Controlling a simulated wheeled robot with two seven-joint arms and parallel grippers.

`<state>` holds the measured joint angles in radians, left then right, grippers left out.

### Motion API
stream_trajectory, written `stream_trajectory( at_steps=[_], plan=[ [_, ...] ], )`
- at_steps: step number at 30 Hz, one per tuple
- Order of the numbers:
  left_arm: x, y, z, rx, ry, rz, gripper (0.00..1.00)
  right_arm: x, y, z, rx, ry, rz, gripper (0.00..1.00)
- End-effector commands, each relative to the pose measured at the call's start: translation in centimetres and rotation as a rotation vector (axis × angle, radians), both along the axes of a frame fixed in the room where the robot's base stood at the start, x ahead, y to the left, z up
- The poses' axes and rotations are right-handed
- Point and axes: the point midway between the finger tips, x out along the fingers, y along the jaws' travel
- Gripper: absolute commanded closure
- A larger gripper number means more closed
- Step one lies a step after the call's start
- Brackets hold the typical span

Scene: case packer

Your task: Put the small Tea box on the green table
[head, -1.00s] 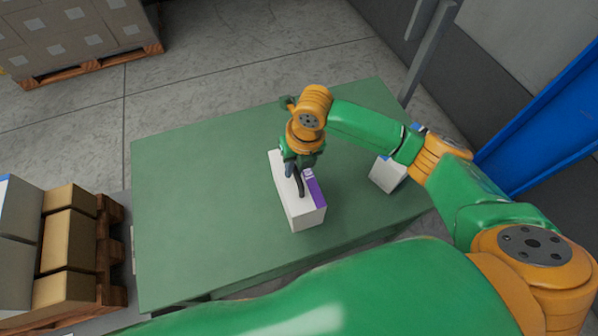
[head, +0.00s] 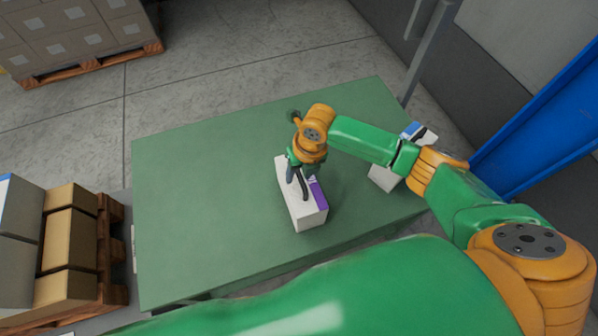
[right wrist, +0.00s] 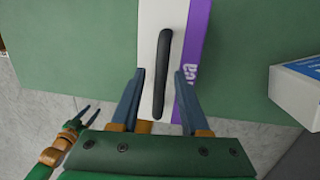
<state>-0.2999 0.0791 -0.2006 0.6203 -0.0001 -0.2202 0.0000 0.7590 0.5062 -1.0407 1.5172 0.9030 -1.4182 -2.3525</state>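The Tea box (head: 309,212), white with a purple side, stands on the green table (head: 200,200) with its black handle (right wrist: 162,75) on top. The head view partly hides the fingers (head: 297,172) behind the wrist. My left gripper (right wrist: 90,109) shows small at the lower left of the right wrist view, its two thin fingers apart.
Another white box with a blue label (head: 384,178) stands at the table's right, partly behind my right arm; it also shows in the right wrist view (right wrist: 298,88). The table's left half is clear. A pallet of cartons (head: 68,240) stands left. A blue panel (head: 540,120) is at right.

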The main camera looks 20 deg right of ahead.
Motion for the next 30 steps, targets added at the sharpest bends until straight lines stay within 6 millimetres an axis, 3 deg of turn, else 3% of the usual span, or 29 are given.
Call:
stream_trajectory(
  at_steps=[10,21,25,30],
  plan=[
    [0.0,0.0,0.3,0.0,0.0,0.001,0.53,0.0,0.0,0.9,0.002,-0.003,0.001,0.53],
    [0.0,0.0,0.9,0.001,0.0,0.001,0.53,-0.8,-1.3,10.2,0.001,-0.004,0.0,0.53],
    [0.0,0.0,0.9,0.001,0.0,0.001,0.53,-1.0,-1.5,11.8,0.001,-0.002,0.0,0.53],
    [0.0,0.1,0.9,0.001,0.0,0.001,0.53,-1.2,-1.6,12.2,0.002,0.001,0.0,0.53]
  ],
)
